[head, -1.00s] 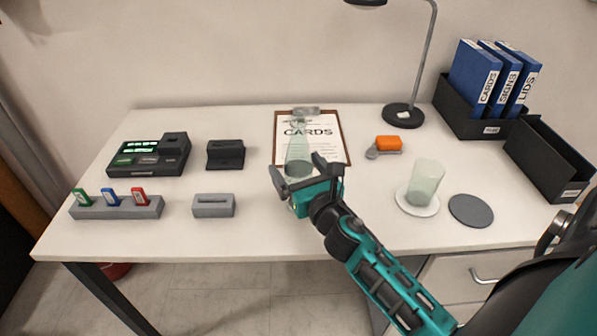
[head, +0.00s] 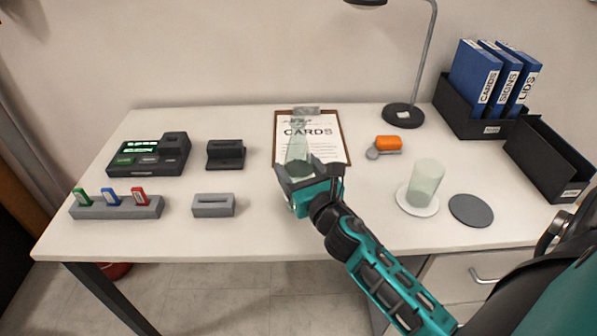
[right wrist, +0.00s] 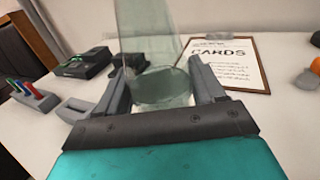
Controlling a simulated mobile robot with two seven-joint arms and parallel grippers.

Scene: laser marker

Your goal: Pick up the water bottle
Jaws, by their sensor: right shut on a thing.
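The water bottle (head: 298,145) is a clear, pale green, tapering bottle standing upright in front of the clipboard in the head view. It also shows in the right wrist view (right wrist: 150,45), between the fingers, with its top out of frame. My right gripper (head: 293,174) is shut on the lower part of the bottle, one finger on each side. Its fingers also show in the right wrist view (right wrist: 163,82). The bottle's base is partly hidden by the gripper in the head view. My left gripper is not in view.
A clipboard marked CARDS (head: 336,138) lies behind the bottle. A clear cup (head: 425,182) on a white coaster and a grey disc (head: 471,210) are to the right. A grey slotted block (head: 213,205) is to the left. A lamp base (head: 403,116) stands behind.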

